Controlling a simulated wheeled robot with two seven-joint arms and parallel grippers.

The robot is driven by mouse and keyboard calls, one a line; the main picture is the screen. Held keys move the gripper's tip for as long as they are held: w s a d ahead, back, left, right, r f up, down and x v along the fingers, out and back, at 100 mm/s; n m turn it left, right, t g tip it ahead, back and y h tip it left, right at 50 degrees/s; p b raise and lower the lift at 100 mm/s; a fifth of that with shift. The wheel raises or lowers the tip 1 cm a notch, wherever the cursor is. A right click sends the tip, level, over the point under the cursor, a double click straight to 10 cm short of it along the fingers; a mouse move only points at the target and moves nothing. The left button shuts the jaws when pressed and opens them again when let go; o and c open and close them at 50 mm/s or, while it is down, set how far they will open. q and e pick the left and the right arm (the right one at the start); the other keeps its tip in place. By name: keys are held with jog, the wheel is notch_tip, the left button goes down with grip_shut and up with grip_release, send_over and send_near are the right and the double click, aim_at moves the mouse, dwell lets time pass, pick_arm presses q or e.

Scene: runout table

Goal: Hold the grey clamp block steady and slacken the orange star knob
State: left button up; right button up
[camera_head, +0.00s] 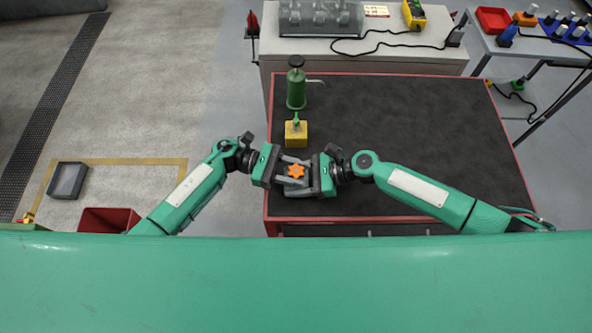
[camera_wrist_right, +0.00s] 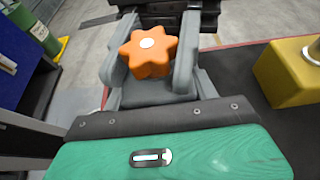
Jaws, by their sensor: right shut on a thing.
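The orange star knob (camera_head: 296,171) sits between my two grippers near the front left of the dark table top. In the right wrist view the knob (camera_wrist_right: 150,50) shows its pale centre and stands between the grey fingers of my right gripper (camera_wrist_right: 149,62). The grey clamp block is mostly hidden under the knob and by the fingers. My left gripper (camera_head: 284,170) reaches in from the left, close to the knob. Its finger opening is not clear.
A yellow block (camera_head: 296,134) with a green top stands just behind the grippers. A green pump bottle (camera_head: 296,90) stands behind it. The right side of the table top (camera_head: 440,130) is clear. A grey bench (camera_head: 365,55) stands beyond the table.

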pick_arm(q)
jog(key=c, duration=0.3)
jog(key=shift+n+t, duration=0.3)
jog(key=shift+t, duration=0.1)
jog(key=n+t, duration=0.3)
jog(key=t, duration=0.1)
jog(key=shift+s+t+h, duration=0.1)
jog(key=shift+t+h, duration=0.2)
jog(key=shift+t, duration=0.1)
jog(key=shift+n+t, duration=1.2)
jog(key=shift+t, duration=0.6)
jog(key=o, duration=0.9)
jog(key=shift+o, duration=0.2)
